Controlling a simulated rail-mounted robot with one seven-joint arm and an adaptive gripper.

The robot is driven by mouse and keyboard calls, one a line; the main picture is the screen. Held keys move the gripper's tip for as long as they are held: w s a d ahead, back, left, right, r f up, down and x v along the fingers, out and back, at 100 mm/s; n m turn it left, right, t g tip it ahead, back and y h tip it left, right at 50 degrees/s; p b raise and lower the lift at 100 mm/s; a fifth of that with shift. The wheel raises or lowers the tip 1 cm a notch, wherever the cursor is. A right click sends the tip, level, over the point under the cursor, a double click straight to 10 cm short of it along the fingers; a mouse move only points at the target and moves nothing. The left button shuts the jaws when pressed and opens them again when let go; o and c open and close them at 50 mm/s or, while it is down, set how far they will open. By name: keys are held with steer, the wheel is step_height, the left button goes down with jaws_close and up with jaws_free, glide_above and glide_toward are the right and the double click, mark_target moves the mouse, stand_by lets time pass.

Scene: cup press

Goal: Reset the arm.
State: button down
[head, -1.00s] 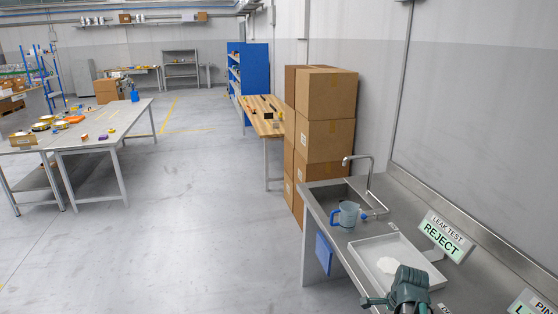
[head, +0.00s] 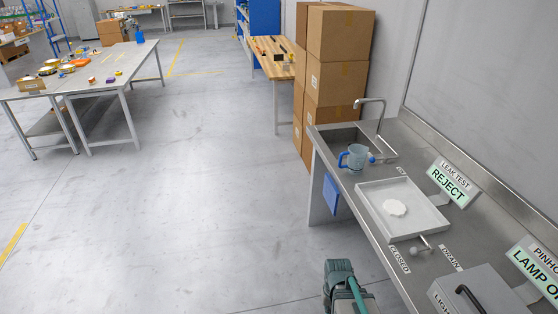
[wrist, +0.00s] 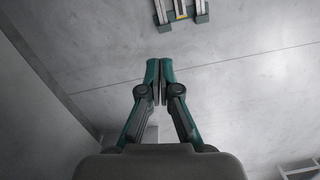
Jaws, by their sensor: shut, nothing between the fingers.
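My gripper (wrist: 159,80) shows in the wrist view with its two green fingers together and nothing between them. Grey concrete floor lies beyond the fingertips. In the head view, a dark green part of my arm (head: 340,280) shows at the bottom edge, over the floor left of the steel counter (head: 345,205). My fingers cannot be made out there.
On the counter are a blue-handled cup (head: 354,158) by the sink, a tray (head: 430,220) with a white piece (head: 395,207) in it, a REJECT sign (head: 450,184) and a grey box (head: 475,295). Stacked cartons (head: 338,80) stand behind. Floor left is open.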

steer(key=s+f+g+b, duration=0.1)
steer(key=s+f+g, duration=0.2)
steer(key=s+f, duration=0.5)
steer(key=s+f+g+b, duration=0.1)
steer(key=s+f+g, duration=0.1)
steer(key=s+f, duration=0.7)
steer(key=s, duration=0.8)
steer(key=shift+s+g+b, duration=0.15)
steer(key=shift+g+b, duration=0.2)
steer(key=shift+g, duration=0.05)
